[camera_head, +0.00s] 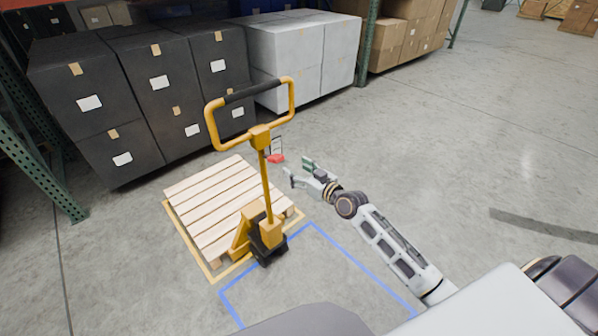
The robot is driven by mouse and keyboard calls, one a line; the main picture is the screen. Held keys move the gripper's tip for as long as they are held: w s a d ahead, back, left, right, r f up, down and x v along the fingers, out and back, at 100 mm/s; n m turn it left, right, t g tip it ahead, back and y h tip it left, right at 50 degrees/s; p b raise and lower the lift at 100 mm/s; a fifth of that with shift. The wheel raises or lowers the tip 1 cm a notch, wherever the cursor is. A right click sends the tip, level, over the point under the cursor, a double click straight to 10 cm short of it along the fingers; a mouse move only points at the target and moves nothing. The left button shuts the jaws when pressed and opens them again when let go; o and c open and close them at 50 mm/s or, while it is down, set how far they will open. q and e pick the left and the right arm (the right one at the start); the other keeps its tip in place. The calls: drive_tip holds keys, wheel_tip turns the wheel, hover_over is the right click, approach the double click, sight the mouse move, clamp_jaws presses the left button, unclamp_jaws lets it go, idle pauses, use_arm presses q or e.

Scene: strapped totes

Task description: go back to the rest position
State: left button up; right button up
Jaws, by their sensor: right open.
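My right gripper (298,169) is open, its fingers apart, at the end of my outstretched right arm. It holds nothing that I can see. My left gripper and left arm are not in view.
A yellow pallet jack (267,190) with a tall handle stands at a wooden pallet (205,205) left of my right arm. Blue tape (349,255) marks the floor before me. Black boxes (160,85) and white boxes (300,50) stand behind. Floor at right is clear.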

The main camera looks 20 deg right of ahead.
drive_tip(key=shift+s+r, duration=0.1)
drive_tip(key=shift+s, duration=0.1)
drive_tip(key=shift+d+m, duration=0.1)
drive_tip(key=shift+m, duration=0.4)
